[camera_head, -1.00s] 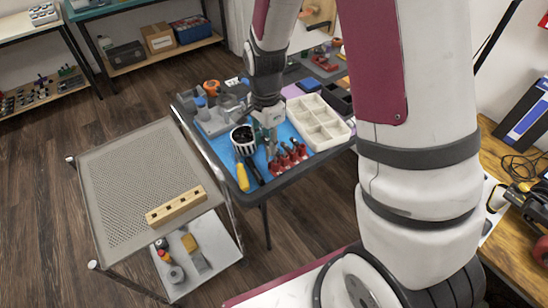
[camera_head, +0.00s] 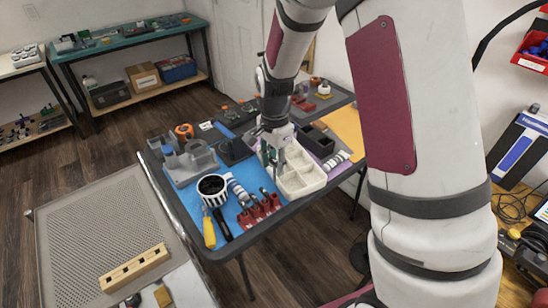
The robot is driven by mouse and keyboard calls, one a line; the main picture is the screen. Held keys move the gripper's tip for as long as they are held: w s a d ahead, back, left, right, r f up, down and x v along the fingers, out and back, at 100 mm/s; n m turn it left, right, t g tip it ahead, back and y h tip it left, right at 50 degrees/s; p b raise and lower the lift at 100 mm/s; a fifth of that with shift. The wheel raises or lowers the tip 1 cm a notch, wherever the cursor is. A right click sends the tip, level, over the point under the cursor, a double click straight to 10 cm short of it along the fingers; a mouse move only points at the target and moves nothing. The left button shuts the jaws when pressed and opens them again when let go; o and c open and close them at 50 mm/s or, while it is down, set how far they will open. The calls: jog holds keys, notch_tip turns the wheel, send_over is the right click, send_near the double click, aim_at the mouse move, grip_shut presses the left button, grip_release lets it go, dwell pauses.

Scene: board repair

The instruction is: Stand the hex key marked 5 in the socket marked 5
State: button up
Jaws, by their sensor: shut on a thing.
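My gripper (camera_head: 273,158) is above the blue-matted table, beside the cream compartment tray (camera_head: 300,178). It is shut on a thin piece that looks like a hex key; the piece is barely visible and no mark on it can be read. A red rack (camera_head: 259,212) with several dark upright pieces stands on the table near the front edge, below my gripper in the picture. A wooden block (camera_head: 134,268) with a row of dark square sockets lies on the perforated cart top (camera_head: 85,220) at the lower left. Its socket marks are too small to read.
A striped cup (camera_head: 211,186), a yellow-handled screwdriver (camera_head: 209,232) and grey fixtures (camera_head: 190,164) crowd the table's left part. Most of the perforated cart top is clear. My arm fills the right. A workbench (camera_head: 520,235) stands at the far right.

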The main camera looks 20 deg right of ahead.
aim_at(274, 182)
jog(key=shift+f+b, duration=1.35)
jog(key=shift+f, duration=1.3)
jog(key=shift+f, duration=0.3)
jog(key=shift+f, duration=0.3)
jog(key=shift+f+b, duration=0.3)
jog(key=shift+f, duration=0.35)
jog(key=shift+f+b, duration=0.45)
jog(key=shift+f, duration=0.3)
dwell(0.4)
jog(key=o, duration=1.4)
